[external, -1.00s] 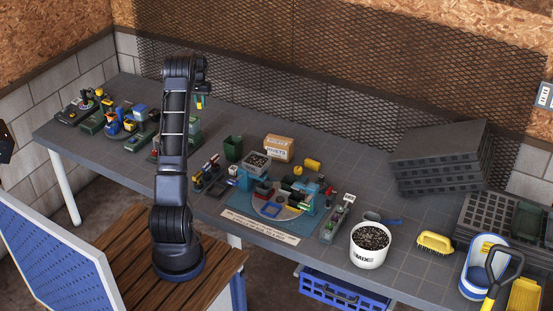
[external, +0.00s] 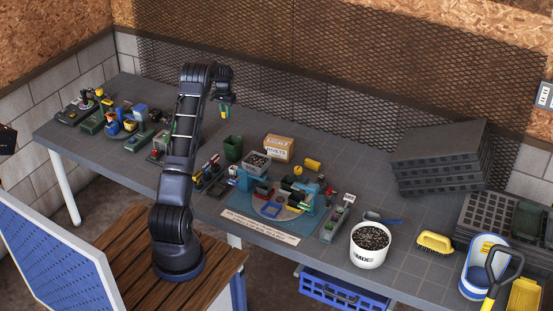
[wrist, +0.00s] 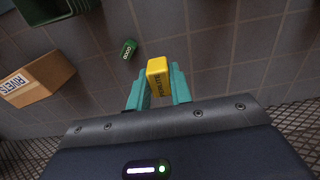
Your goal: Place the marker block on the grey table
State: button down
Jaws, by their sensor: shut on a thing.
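My gripper (external: 224,110) is up in the air above the back part of the grey table (external: 345,172), behind the dark green bin. In the wrist view its teal fingers (wrist: 158,92) are shut on a small yellow block (wrist: 157,70) with dark lettering on its side. The block's lower sides are hidden between the fingers. In the external view the block is too small to make out clearly. The grey tabletop (wrist: 215,60) shows as bare tiles beyond the block in the wrist view.
A small green piece with white lettering (wrist: 128,48) is near the gripper in the wrist view. A cardboard box (external: 279,148) and the dark green bin (external: 233,148) stand close by. The mixer mat (external: 236,207) is crowded. Bare table lies towards the back mesh.

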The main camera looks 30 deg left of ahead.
notch_tip(320, 180, down, 13)
jog(key=shift+f, duration=0.1)
dwell(0.5)
jog(key=shift+f, duration=0.15)
jog(key=c, duration=1.3)
grip_release()
jog(key=shift+o, duration=0.2)
